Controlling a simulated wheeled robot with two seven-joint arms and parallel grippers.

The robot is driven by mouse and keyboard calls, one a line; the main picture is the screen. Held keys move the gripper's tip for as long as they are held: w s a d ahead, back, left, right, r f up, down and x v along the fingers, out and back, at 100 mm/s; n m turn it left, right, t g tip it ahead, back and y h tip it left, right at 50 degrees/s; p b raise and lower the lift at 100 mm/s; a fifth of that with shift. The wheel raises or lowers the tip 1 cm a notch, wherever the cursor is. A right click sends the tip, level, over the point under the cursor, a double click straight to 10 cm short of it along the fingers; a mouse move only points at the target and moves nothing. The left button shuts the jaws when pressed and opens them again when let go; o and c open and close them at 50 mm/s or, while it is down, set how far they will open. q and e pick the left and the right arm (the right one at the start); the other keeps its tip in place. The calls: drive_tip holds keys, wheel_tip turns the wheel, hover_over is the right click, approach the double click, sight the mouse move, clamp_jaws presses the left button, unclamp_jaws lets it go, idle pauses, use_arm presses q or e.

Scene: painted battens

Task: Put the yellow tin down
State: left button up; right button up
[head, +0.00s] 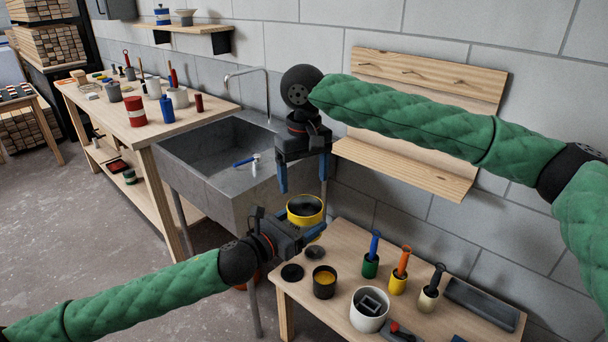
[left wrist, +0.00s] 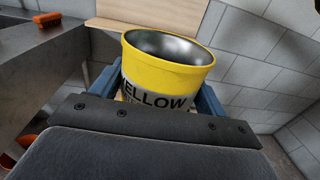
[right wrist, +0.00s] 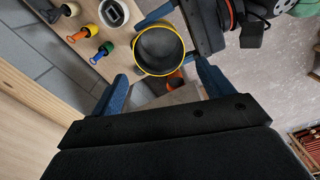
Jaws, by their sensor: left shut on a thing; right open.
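The yellow tin (head: 305,214) is held upright or nearly so in the head view, at the gap between the sink and the small table. In the left wrist view the tin (left wrist: 160,80) shows a yellow rim, a partly covered "YELLOW" label and a bare metallic inside. My left gripper (head: 312,230) is shut on the tin, with blue fingers on both sides of it. My right gripper (head: 302,186) is open and empty above the tin, fingers pointing down. In the right wrist view the tin (right wrist: 160,50) shows beyond the open fingertips.
The small table (head: 300,301) carries black discs (head: 292,272), a dark pot with yellow inside (head: 324,281), a white pot (head: 369,311), several handled pots and a grey tray (head: 482,301). The sink (head: 205,185) is left. A wooden wall rack (head: 410,165) stands behind.

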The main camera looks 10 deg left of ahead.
drive_tip(key=shift+m, duration=0.3)
wheel_tip(320, 180, down, 12)
drive_tip(key=shift+f, duration=0.1)
idle(0.3)
drive_tip(key=c, duration=0.7)
use_arm(q)
drive_tip(key=o, duration=0.9)
use_arm(e)
drive_tip(key=shift+c, duration=1.2)
use_arm(q)
drive_tip(key=o, duration=0.5)
